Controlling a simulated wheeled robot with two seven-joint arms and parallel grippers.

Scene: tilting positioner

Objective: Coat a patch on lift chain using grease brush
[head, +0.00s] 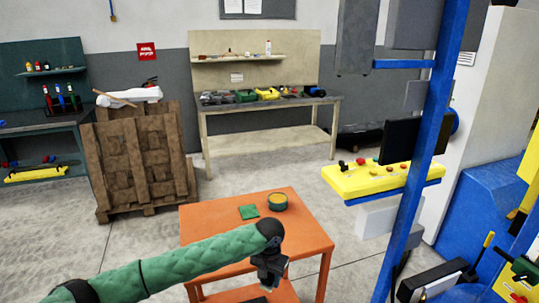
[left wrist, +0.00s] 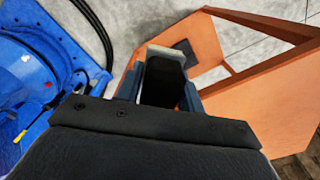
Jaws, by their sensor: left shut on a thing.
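My left gripper (head: 270,272) is over the front part of the orange table (head: 222,227). In the left wrist view its fingers (left wrist: 161,92) are shut on a dark block-like thing with a pale grey edge, which I take to be the grease brush (left wrist: 164,70); its far end is hard to make out. A round yellow-and-green tin (head: 277,201) stands on the table behind the gripper, with a brownish top. A green folded cloth (head: 249,212) lies left of the tin. I cannot make out the lift chain. My right gripper is not in view.
A blue post (head: 428,150) and a yellow control panel (head: 372,180) stand right of the table. Blue machinery (head: 480,205) fills the far right. A wooden crate stack (head: 137,160) and a workbench (head: 270,101) are behind. Floor between them is clear.

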